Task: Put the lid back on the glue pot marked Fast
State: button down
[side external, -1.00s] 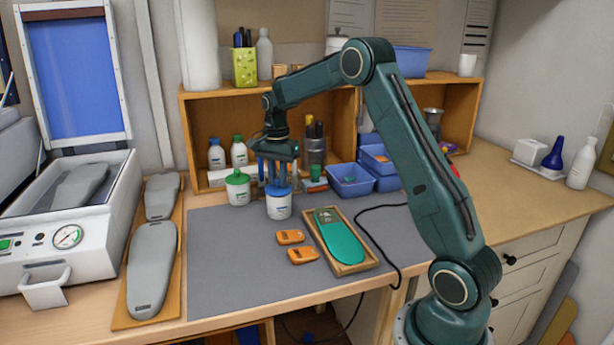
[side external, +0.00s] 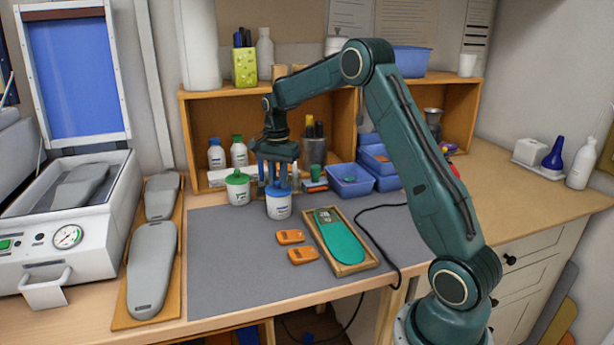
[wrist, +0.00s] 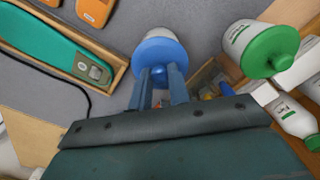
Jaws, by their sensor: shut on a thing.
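A white pot with a blue lid (side external: 278,192) stands upright on the grey mat. My gripper (side external: 277,188) is directly above it, pointing down, with its fingers shut on the knob of the blue lid. In the wrist view the blue lid (wrist: 158,58) sits over the pot's mouth, between my fingertips. I cannot tell whether it is fully seated. A second white pot with a green lid (side external: 238,188) stands just to the left, also on the mat. The pot labels are too small to read, so I cannot tell which is marked Fast.
A wooden tray (side external: 369,262) with a green insole lies to the right on the grey mat (side external: 225,270), beside two orange devices (side external: 290,237). Blue bins (side external: 350,188) and bottles (side external: 217,155) stand behind. The mat's front left is clear.

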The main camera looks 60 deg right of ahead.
jog(key=c, duration=0.7)
grip_release()
jog(key=shift+c, duration=0.2)
jog(key=shift+r, duration=2.5)
grip_shut()
